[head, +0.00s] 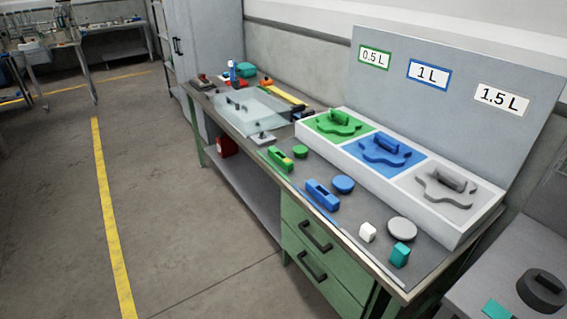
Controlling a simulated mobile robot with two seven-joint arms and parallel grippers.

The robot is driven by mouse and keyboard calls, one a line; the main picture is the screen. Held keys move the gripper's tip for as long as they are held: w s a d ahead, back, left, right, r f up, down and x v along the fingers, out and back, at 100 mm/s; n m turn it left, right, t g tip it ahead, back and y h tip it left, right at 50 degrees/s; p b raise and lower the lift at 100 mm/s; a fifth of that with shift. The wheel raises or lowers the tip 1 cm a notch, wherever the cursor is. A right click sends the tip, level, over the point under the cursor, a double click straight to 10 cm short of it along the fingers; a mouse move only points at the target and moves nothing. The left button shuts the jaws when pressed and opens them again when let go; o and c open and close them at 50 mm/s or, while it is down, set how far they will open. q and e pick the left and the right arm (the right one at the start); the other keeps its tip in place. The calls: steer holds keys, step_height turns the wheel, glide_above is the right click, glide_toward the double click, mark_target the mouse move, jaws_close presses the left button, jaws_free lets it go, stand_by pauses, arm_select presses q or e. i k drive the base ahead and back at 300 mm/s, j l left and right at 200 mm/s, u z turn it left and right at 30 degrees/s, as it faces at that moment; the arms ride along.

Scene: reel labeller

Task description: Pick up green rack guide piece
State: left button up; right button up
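A long green piece (280,158) with a yellowish mark lies on the workbench top near its front edge, left of the middle. A small round green piece (300,151) lies just to its right. I cannot tell for sure which green part is the rack guide piece. Neither of my grippers is in view.
A blue block (322,195), a blue disc (343,184), a grey disc (402,229), a white block (367,232) and a teal block (400,255) lie along the bench front. The white rack (440,228) stands behind. A clear tray (255,112) is left. Floor in front is clear.

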mark_target(285, 162)
steer(key=z, duration=1.7)
steer(key=u, duration=1.85)
steer(key=i+u, duration=0.1)
steer(key=u, duration=0.35)
steer(key=i+u, duration=0.15)
steer(key=u, duration=0.25)
steer(key=i+l+u, duration=0.45)
steer(key=i+l, duration=0.4)
steer(key=l, duration=0.1)
